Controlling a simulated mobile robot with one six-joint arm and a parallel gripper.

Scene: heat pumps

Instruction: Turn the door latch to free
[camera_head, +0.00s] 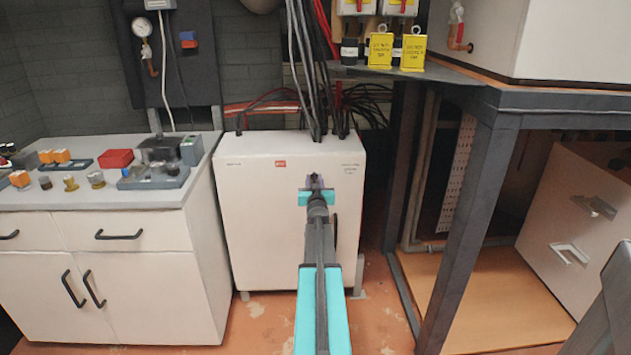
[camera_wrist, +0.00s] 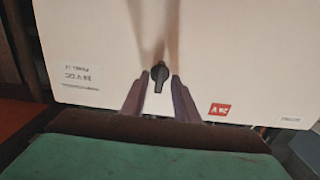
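A white cabinet (camera_head: 262,190) with a red label stands in the middle of the head view. In the wrist view its front panel (camera_wrist: 230,60) fills most of the picture, with printed text and the red label. A small black door latch (camera_wrist: 159,76) sits on this panel, its handle lying roughly up and down in the wrist view. My gripper (camera_wrist: 159,90) has its two fingers apart, one on each side of the latch, with gaps showing between them. In the head view my gripper (camera_head: 314,180) is in front of the cabinet's upper right and hides the latch.
A white counter (camera_head: 100,205) with small parts stands at the left. A dark metal frame (camera_head: 462,210) with a shelf stands at the right. Orange floor shows in front of the cabinet.

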